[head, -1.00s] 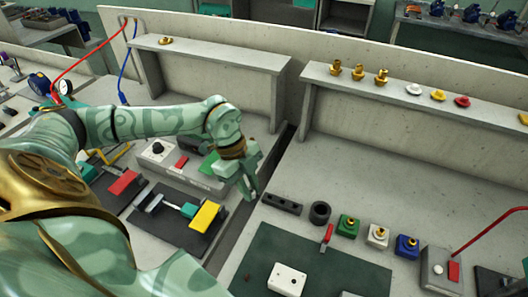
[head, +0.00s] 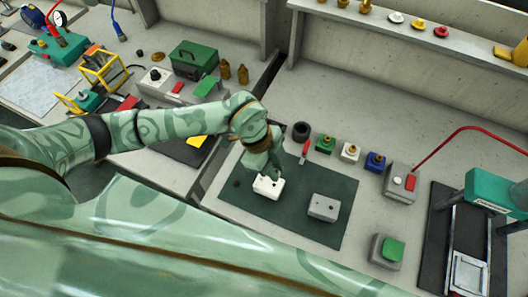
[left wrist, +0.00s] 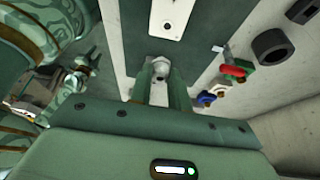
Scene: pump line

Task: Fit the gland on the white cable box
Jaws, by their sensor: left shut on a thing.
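The white cable box (head: 268,188) lies on the dark green mat in the head view, with dark round spots on its top. It also shows at the top of the left wrist view (left wrist: 166,14). My left gripper (head: 264,170) points down just over the box's far side. In the left wrist view its fingers (left wrist: 161,84) are shut on a small pale grey fitting, seemingly the gland (left wrist: 160,68). Whether the fitting touches the box I cannot tell. In the head view the fitting is hidden. A mint arm end at the left wrist view's left edge seems to be my right gripper (left wrist: 88,62); its jaws are unclear.
A grey box (head: 323,208) stands right of the white one on the mat (head: 300,232). Behind are a black ring (head: 301,131), a red-handled tool (head: 305,151), and green (head: 325,145), white (head: 350,152) and blue (head: 375,162) blocks. Bare mat lies between the boxes.

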